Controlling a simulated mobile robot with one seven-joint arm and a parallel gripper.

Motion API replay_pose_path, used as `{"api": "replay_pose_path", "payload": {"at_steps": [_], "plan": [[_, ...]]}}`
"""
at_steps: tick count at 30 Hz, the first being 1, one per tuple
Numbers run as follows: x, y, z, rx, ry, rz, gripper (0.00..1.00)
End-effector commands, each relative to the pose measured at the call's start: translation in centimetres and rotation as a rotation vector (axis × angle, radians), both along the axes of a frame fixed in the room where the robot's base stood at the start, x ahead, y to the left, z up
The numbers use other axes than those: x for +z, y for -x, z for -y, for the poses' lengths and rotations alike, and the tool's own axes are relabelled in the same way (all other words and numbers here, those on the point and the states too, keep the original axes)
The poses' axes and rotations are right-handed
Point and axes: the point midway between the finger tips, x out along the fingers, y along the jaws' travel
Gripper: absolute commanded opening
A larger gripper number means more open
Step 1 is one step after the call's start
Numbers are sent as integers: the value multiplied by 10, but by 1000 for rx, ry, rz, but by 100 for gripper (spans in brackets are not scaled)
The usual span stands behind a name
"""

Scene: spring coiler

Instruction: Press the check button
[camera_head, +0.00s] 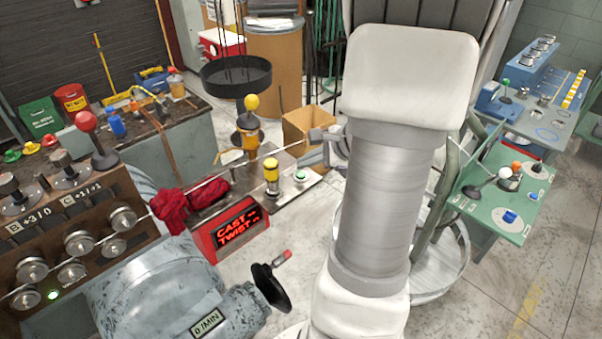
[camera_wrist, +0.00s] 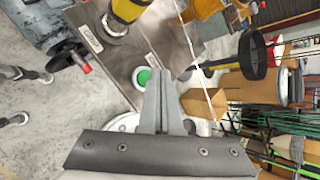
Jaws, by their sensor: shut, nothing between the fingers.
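A green round button (camera_head: 300,176) in a pale ring sits on a small plate at the right end of the workbench. It also shows in the wrist view (camera_wrist: 143,77), just left of my fingertips and partly behind them. I take it for the check button, but the labels near it are too small to read. My gripper (camera_wrist: 161,76) is shut and empty, with its fingers together. In the head view my gripper (camera_head: 314,137) is above and slightly right of the button. I cannot tell whether the fingertips touch it.
A yellow-topped post (camera_head: 271,173) stands just left of the button. A red display (camera_head: 237,230) reads "CAST" and "TWIST". A thin wire runs across the bench near my gripper. A cardboard box (camera_head: 307,124) stands behind. A green side table (camera_head: 500,205) is at right.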

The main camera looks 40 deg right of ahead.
Motion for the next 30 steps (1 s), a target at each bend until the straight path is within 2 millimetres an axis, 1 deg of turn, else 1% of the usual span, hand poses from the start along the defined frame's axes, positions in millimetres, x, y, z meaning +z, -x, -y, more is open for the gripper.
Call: {"api": "replay_pose_path", "payload": {"at_steps": [9, 19, 30], "plan": [[-9, 0, 0, 1, 1, 0, 0], [-8, 0, 0, 0, 0, 0, 0], [-12, 0, 0, 0, 0, 0, 0]]}}
